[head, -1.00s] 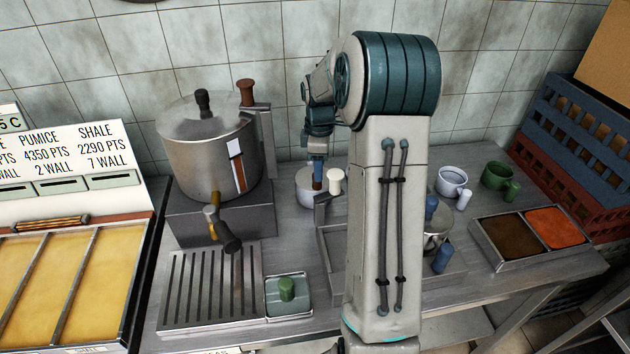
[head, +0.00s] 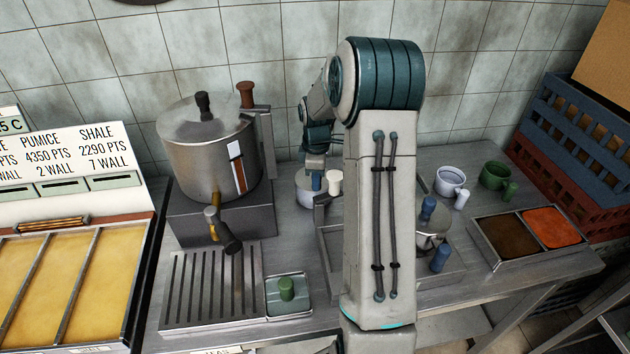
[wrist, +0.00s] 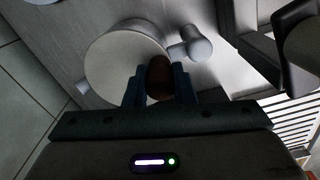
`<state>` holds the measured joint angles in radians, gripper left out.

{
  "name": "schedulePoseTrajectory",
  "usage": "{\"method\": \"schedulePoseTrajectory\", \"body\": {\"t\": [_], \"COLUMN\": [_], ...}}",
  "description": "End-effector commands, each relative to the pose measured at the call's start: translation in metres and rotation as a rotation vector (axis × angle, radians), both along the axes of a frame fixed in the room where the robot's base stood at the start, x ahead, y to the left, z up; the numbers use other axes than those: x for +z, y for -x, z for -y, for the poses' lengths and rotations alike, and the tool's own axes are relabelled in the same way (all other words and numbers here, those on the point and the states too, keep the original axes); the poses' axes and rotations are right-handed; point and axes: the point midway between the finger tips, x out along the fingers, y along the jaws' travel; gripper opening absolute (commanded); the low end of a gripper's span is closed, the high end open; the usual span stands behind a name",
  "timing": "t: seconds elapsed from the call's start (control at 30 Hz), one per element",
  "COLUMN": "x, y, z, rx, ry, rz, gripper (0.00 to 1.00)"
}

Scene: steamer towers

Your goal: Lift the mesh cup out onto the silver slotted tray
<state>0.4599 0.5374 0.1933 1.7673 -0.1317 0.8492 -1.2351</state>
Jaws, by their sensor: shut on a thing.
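My gripper (wrist: 160,88) is shut on a brown knob (wrist: 158,72) over a pale round vessel (wrist: 112,60) with a white side handle (wrist: 192,46). In the head view the same vessel (head: 304,196) stands behind my arm, with my gripper's blue fingertips (head: 316,181) at its top. No mesh wall is clear in either view, so I cannot tell whether the knob belongs to the mesh cup. The silver slotted tray (head: 180,300) lies bare at the front left; its slots show at the right in the wrist view (wrist: 292,118).
A big lidded steel pot (head: 205,160) with a tap stands on a block behind the slotted tray. A blue-handled pot (head: 430,246), white and green cups, and a two-part bin (head: 530,235) are right. My arm hides the centre.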

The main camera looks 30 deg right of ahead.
Motion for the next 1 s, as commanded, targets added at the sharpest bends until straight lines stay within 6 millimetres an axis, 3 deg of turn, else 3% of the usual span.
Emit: {"method": "schedulePoseTrajectory", "body": {"t": [0.17,0.6,0.77,1.0], "x": [0.010,0.089,0.100,0.101], "y": [-0.001,0.000,0.000,0.000], "z": [0.000,0.000,0.000,0.000], "rx": [0.000,0.000,0.000,0.000], "ry": [0.002,0.002,0.001,0.000], "rz": [0.003,0.003,0.001,0.000], "gripper": [0.00,0.00,0.00,0.00]}}
